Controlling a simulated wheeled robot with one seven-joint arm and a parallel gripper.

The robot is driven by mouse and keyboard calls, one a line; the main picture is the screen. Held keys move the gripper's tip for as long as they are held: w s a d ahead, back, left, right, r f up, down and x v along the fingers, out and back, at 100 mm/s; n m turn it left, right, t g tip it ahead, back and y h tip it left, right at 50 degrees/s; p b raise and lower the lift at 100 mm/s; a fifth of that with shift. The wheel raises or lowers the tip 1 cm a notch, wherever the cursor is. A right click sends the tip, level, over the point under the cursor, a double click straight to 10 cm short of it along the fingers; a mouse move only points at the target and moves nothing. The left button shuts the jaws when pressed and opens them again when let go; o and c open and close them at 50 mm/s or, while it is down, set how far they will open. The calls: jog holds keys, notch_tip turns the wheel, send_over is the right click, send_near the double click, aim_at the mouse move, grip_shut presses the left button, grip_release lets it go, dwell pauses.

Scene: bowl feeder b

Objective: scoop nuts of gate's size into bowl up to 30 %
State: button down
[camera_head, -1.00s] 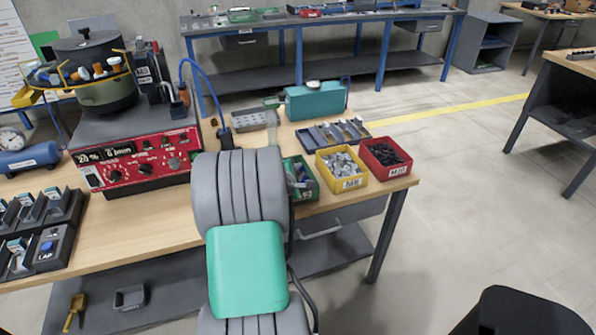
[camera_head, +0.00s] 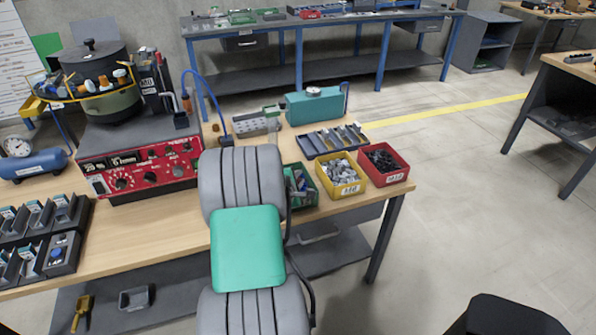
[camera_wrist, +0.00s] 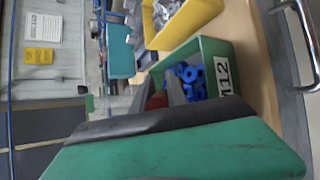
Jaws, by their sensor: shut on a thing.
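The bowl feeder's olive bowl (camera_head: 112,104) stands on its red-fronted control unit (camera_head: 140,170), with a dark lid (camera_head: 90,60) above. Its display is too small to read surely. Three bins stand at the table's right: green (camera_head: 313,196), yellow (camera_head: 352,188), red (camera_head: 396,178). In the wrist view the green bin (camera_wrist: 222,52), labelled M12, holds blue nuts (camera_wrist: 191,82); the yellow bin (camera_wrist: 203,14) holds grey ones. My gripper (camera_wrist: 158,98) is shut on a red thing, mostly hidden, in front of the green bin. In the head view my arm hides the gripper.
A yellow scoop (camera_head: 83,308) and a grey tray (camera_head: 136,308) lie on the lower shelf. A dark compartment tray (camera_head: 332,141) and a teal box (camera_head: 316,107) stand behind the bins. Dark racks (camera_head: 60,250) fill the table's left. The wooden tabletop (camera_head: 150,225) before the control unit is clear.

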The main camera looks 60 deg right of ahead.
notch_tip(320, 180, up, 10)
jog(key=h+p, duration=0.1)
jog(key=p, duration=0.2)
jog(key=shift+s+a+m+h, duration=0.25)
jog(key=shift+a+m+h, duration=0.05)
jog(key=shift+a, duration=0.1)
jog(key=shift+r, duration=0.1)
